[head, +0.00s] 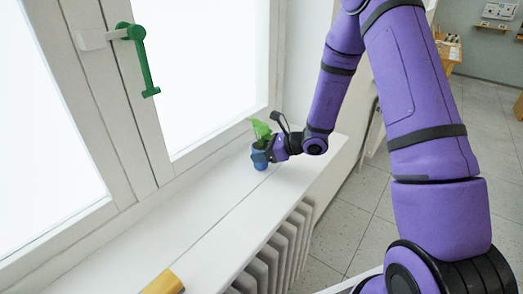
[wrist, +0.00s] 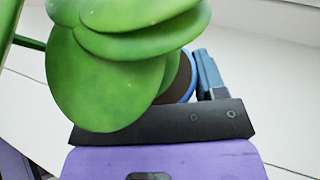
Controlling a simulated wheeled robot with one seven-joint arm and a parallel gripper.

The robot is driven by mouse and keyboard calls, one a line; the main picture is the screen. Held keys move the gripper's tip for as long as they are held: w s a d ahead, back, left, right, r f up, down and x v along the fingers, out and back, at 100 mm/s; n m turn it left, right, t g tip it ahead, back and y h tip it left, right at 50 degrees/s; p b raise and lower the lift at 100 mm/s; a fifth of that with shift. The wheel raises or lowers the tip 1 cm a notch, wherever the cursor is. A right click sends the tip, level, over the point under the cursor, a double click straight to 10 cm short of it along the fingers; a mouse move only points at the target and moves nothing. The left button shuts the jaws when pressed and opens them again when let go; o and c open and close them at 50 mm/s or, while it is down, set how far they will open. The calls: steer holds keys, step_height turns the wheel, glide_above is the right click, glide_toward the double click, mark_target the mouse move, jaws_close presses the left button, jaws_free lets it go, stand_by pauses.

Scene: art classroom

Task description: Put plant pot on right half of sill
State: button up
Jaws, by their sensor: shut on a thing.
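The plant pot (head: 259,158) is small and blue with green leaves, and it is at the far right part of the white window sill (head: 207,211). My gripper (head: 267,154) is shut on the pot from its right side. The pot looks upright, at or just above the sill; I cannot tell whether its base touches. In the wrist view large green leaves (wrist: 120,70) hide most of the pot, and only a bit of its blue rim (wrist: 191,80) and dark soil shows. A blue-grey finger (wrist: 210,75) shows beside the rim.
A yellow block-like object (head: 164,283) lies on the near end of the sill. The window (head: 150,100) with a green handle (head: 143,62) stands along the sill's left. A radiator (head: 275,255) is below its front edge. The sill between the pot and the yellow object is clear.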

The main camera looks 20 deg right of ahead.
steer(key=o, duration=1.1)
steer(key=shift+f, duration=0.15)
